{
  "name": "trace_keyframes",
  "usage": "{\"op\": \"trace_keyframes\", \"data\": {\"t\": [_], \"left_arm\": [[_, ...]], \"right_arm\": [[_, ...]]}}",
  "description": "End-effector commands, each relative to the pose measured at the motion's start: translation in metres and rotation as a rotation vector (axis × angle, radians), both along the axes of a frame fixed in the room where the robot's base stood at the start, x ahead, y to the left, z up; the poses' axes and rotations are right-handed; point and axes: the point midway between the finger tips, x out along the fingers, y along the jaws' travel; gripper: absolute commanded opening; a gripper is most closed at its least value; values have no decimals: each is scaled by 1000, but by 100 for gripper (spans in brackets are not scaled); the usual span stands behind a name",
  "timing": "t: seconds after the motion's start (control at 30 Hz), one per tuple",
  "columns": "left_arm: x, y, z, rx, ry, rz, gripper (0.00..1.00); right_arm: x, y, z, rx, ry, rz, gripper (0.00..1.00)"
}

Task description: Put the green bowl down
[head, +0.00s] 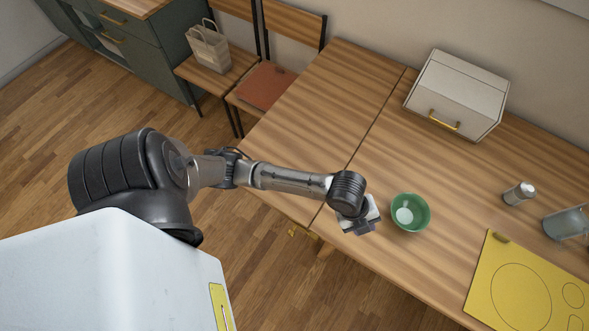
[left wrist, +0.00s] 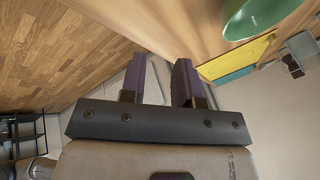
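The green bowl (head: 421,205) appears to rest upright on the wooden table (head: 322,95), with a pale patch inside it. Part of the bowl also shows at the top right of the left wrist view (left wrist: 262,20). My left gripper (head: 362,222) is just left of the bowl, near the table's front edge. In the left wrist view its two fingers (left wrist: 160,66) are apart, with nothing held between them, and the bowl is clear of them. My right gripper is not in view.
A white box with a yellow handle (head: 455,97) stands at the back. A shaker (head: 518,193), a glass jug (head: 566,223) and a yellow hob (head: 519,285) are on the right. Chairs (head: 265,85) stand at the far left. The table behind the bowl is clear.

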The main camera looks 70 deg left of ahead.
Motion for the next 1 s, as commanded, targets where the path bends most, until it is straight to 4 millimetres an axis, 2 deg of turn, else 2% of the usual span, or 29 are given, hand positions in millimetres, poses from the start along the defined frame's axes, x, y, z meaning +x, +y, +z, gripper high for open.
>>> {"op": "trace_keyframes", "data": {"t": [0.03, 0.2, 0.4, 0.5, 0.7, 1.0], "left_arm": [[-22, -6, -6, -49, 45, 131, 29], [-80, 5, -15, -158, 172, 638, 29], [-137, 35, -20, -208, 266, 1136, 29], [-157, 48, -20, -213, 286, 1303, 29], [-176, 60, -19, -213, 297, 1459, 29], [-177, 61, -19, -214, 298, 1470, 29]], "right_arm": [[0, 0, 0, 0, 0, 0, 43], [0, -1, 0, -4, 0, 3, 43], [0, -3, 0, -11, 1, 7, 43], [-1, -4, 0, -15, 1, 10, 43], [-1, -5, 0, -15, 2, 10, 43], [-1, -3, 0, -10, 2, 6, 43]]}}
